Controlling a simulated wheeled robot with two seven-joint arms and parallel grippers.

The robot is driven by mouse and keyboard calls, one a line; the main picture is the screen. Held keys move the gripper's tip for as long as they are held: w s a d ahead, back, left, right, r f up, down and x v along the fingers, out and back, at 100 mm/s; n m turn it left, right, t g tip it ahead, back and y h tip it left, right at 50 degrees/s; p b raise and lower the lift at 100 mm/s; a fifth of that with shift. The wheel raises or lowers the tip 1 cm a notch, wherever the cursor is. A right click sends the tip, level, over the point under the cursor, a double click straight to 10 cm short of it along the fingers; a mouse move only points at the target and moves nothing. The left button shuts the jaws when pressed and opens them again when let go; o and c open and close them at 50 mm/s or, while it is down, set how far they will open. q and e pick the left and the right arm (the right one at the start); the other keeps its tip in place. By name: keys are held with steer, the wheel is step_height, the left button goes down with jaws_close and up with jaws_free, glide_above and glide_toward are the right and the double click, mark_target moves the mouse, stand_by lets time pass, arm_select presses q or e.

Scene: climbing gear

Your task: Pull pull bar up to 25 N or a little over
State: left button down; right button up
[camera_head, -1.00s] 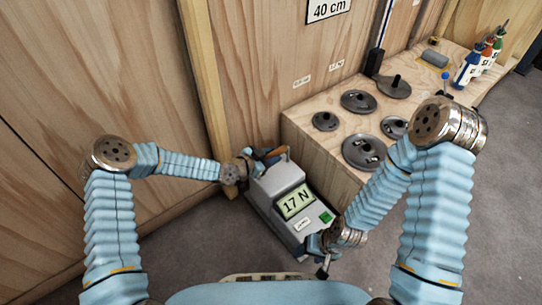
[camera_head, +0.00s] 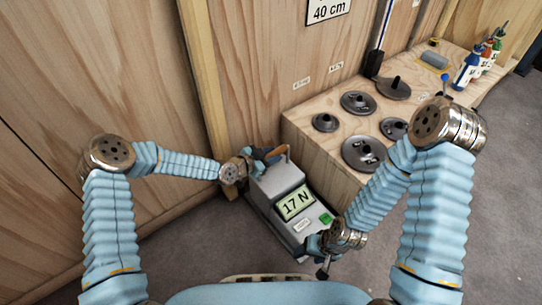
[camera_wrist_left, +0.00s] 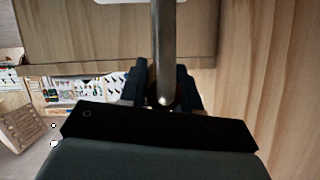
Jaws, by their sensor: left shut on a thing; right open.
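The grey force meter (camera_head: 272,190) stands on the floor beside the wooden bench, and its display (camera_head: 296,202) reads 17 N. A green button (camera_head: 326,219) is on its lower right corner. My left gripper (camera_head: 262,158) is shut at the top of the meter, on the pull bar (camera_head: 278,153), which is mostly hidden by the gripper. In the left wrist view a round metal bar (camera_wrist_left: 163,50) runs up from between the dark jaws (camera_wrist_left: 163,100). My right gripper (camera_head: 323,258) is open and empty near the front right corner of the meter.
The wooden bench (camera_head: 320,160) right of the meter carries several dark weight plates (camera_head: 358,102) and, farther back, bottles (camera_head: 467,70). A wooden wall (camera_head: 262,60) with a "40 cm" sign (camera_head: 328,9) stands close behind. Grey floor (camera_head: 200,240) is clear in front.

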arm_select(q)
steer(key=shift+w+r+p, duration=0.15)
steer(key=shift+r+p, duration=0.75)
steer(key=shift+r, duration=1.65)
stand_by(0.5)
stand_by(0.5)
steer(key=shift+f, duration=0.2)
steer(key=shift+f+b, duration=2.55)
steer(key=shift+b, duration=0.25)
steer(key=c, duration=1.3)
jaws_free()
steer(key=shift+f, duration=0.1)
steer(key=o, duration=0.3)
steer(key=shift+o, duration=1.4)
steer(key=shift+a, duration=0.1)
